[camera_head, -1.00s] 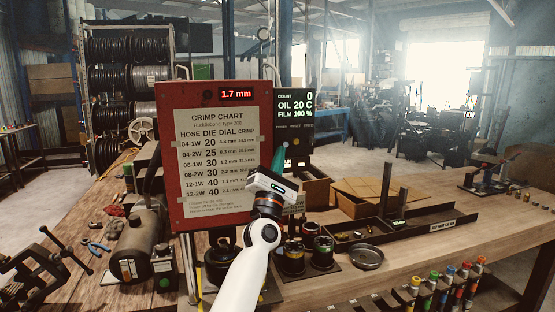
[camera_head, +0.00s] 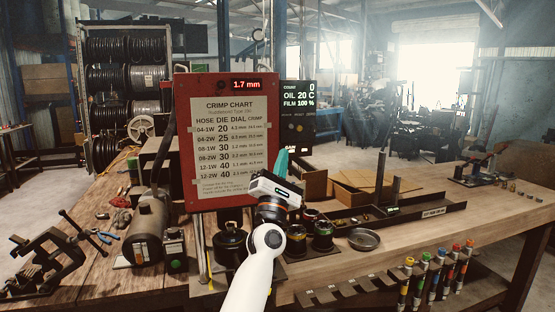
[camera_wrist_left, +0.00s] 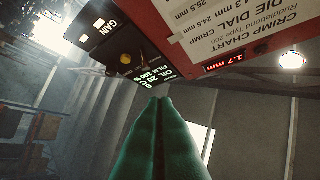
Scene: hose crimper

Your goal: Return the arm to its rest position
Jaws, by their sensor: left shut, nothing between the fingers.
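My left arm comes up from the bottom of the head view, white with a dark wrist. Its gripper (camera_head: 281,163) has green fingers pointing up, shut with nothing between them. It stands in front of the lower right edge of the red crimper panel (camera_head: 178,140), below the black display box (camera_head: 299,137). In the left wrist view the green fingers (camera_wrist_left: 163,120) lie side by side, with the red panel (camera_wrist_left: 140,30) and the display box (camera_wrist_left: 105,35) beyond them. I cannot tell from the pictures whether they touch anything. My right gripper is not in view.
Black pots (camera_head: 323,240) and a round metal dish (camera_head: 364,240) sit near the gripper on the wooden bench (camera_head: 420,250). A long black tray (camera_head: 425,217) lies to the right. A vise (camera_head: 45,265) and a brown cylinder (camera_head: 148,228) stand left. Colour-capped tools (camera_head: 438,275) line the front right.

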